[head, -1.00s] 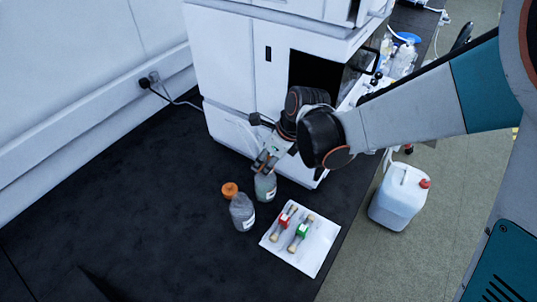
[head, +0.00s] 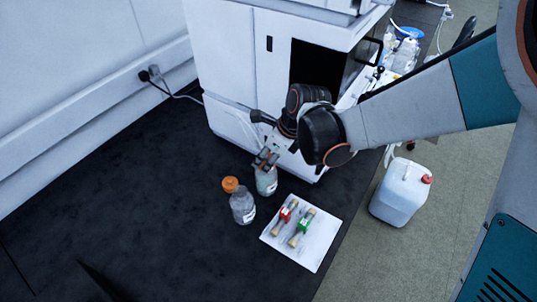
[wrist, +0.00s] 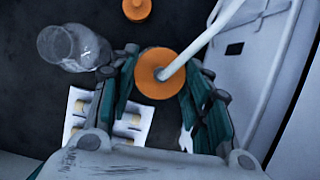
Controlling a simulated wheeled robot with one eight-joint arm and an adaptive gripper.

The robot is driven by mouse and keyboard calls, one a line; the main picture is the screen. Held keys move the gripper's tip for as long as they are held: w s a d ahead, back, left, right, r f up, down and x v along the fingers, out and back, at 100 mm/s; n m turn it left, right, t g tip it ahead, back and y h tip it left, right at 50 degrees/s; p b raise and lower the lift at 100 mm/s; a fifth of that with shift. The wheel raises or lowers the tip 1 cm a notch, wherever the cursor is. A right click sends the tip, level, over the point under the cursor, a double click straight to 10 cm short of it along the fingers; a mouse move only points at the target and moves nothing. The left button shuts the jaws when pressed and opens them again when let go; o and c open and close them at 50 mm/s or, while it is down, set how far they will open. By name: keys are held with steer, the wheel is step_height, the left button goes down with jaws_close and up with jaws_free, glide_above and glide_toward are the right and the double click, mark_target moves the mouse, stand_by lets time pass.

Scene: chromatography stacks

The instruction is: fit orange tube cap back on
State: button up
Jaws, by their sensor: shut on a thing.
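My gripper (head: 265,160) is shut on an orange cap (wrist: 164,73), which sits between the fingers in the wrist view. A white tube (wrist: 212,38) runs up from the middle of this cap. A clear bottle (head: 267,183) stands upright directly under the gripper in the head view. The fingers hide its mouth, so I cannot tell whether the cap is seated on it. A second clear bottle (head: 243,208) stands to the left, with its open top showing in the wrist view (wrist: 60,44). Another orange cap (head: 230,184) lies beside that bottle, apart from it in the wrist view (wrist: 137,8).
A white tray (head: 322,250) with a red and a green item lies to the right of the bottles. The white instrument (head: 225,60) stands close behind the gripper. A white jug (head: 400,192) is further right. The dark bench at left is clear.

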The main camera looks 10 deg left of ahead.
steer(key=shift+f, duration=0.35)
steer(key=o, duration=1.2)
steer(key=shift+c, duration=0.2)
steer(key=shift+o, duration=0.4)
steer(key=o, duration=0.3)
steer(key=shift+r, duration=0.1)
steer(key=shift+r+p, duration=2.3)
steer(key=shift+r, duration=1.15)
